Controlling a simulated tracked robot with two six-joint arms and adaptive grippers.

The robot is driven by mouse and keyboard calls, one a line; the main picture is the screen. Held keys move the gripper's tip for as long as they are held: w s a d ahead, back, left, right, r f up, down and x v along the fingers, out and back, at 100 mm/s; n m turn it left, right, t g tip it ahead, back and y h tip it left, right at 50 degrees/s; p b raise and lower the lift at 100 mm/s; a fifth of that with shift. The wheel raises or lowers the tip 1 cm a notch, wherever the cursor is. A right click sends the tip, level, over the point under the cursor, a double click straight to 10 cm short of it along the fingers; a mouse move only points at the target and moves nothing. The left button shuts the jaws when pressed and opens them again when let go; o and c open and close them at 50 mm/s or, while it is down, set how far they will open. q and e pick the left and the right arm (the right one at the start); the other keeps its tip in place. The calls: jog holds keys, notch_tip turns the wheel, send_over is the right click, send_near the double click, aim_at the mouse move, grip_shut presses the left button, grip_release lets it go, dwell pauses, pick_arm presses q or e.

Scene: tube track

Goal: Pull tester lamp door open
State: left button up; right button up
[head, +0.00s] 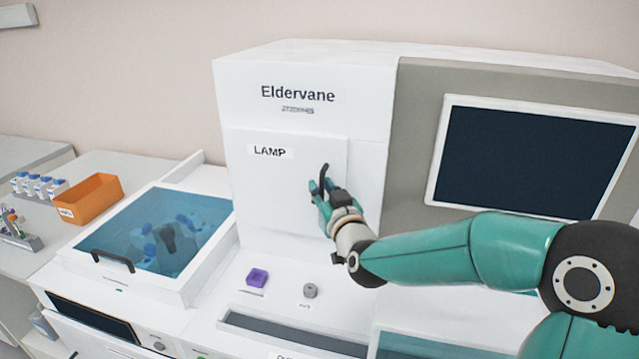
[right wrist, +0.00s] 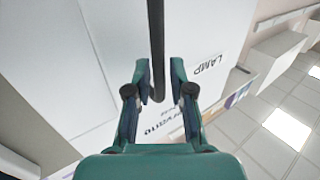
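The tester (head: 300,75) is a large white machine marked Eldervane. Its lamp door (head: 270,190) is a flat white panel labelled LAMP, and it looks flush with the front. A dark handle (head: 324,170) is at the door's right side, partly hidden by my right gripper (head: 322,193). In the right wrist view the dark handle (right wrist: 156,40) runs between the two fingertips of my right gripper (right wrist: 160,72). The fingers are apart on either side of it, with a narrow gap visible on the right; firm contact does not show. My left gripper is not in view.
A dark screen (head: 530,160) is right of the door. Below it are a purple button (head: 257,277) and a grey knob (head: 310,290). Left stands a blue-lidded bath (head: 160,235) with a black handle, then an orange box (head: 90,198) and a tube rack (head: 38,187).

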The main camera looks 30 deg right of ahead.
jog(key=shift+w+d, duration=0.1)
jog(key=shift+w, duration=0.25)
grip_shut()
